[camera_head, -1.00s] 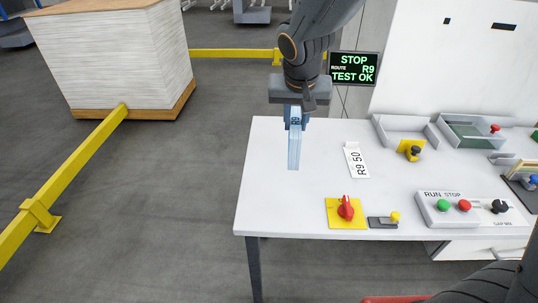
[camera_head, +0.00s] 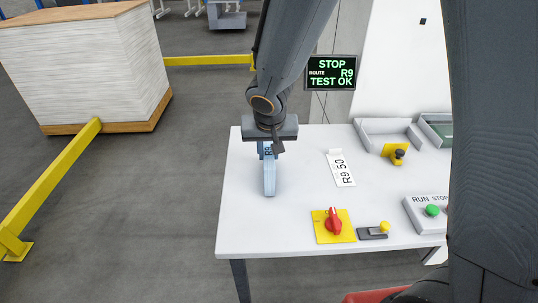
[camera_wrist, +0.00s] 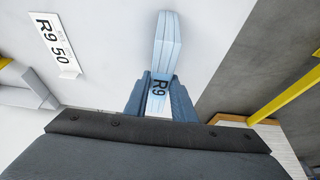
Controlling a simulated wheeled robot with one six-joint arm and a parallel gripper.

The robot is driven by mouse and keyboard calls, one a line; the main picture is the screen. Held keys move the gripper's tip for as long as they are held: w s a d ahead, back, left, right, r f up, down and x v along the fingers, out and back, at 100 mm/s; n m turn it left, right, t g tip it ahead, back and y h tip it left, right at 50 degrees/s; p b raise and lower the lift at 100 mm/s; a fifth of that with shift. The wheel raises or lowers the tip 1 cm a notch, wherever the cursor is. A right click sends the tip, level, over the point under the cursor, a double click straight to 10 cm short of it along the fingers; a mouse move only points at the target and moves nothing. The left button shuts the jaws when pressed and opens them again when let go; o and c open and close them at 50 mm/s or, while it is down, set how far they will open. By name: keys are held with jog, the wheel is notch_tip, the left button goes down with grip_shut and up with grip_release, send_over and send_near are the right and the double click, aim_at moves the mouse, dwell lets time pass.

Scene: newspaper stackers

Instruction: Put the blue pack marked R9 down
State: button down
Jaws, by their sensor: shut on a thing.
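The blue pack marked R9 (camera_head: 269,178) is held upright in my gripper (camera_head: 268,153) over the left part of the white table (camera_head: 290,215). Its lower end is at or just above the tabletop; I cannot tell whether it touches. In the wrist view the pack (camera_wrist: 166,45) sticks out beyond the two fingers of my gripper (camera_wrist: 160,97), which are shut on its sides, with the R9 mark between them.
A red rotary switch on a yellow plate (camera_head: 333,225) and a small yellow-button box (camera_head: 374,232) are near the front edge. Grey trays (camera_head: 385,132) stand at the back right. A screen (camera_head: 331,73) reads STOP, ROUTE R9, TEST OK. The tabletop around the pack is clear.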

jog(key=shift+f, duration=0.4)
jog(key=c, duration=1.5)
grip_release()
jog(key=shift+r, duration=0.15)
jog(key=shift+r, duration=0.25)
jog(key=v, duration=1.2)
jog(key=s+d+f+g, duration=0.1)
jog(key=s+d+f, duration=0.1)
jog(key=d, duration=0.3)
jog(key=s+d+f, duration=0.3)
jog(key=s+d, duration=0.1)
jog(key=d, duration=0.1)
jog(key=s+d+f+g, duration=0.1)
jog(key=s+d+f, duration=0.2)
jog(key=s+d, duration=0.1)
jog(key=shift+d+g, duration=0.3)
jog(key=shift+d, duration=0.3)
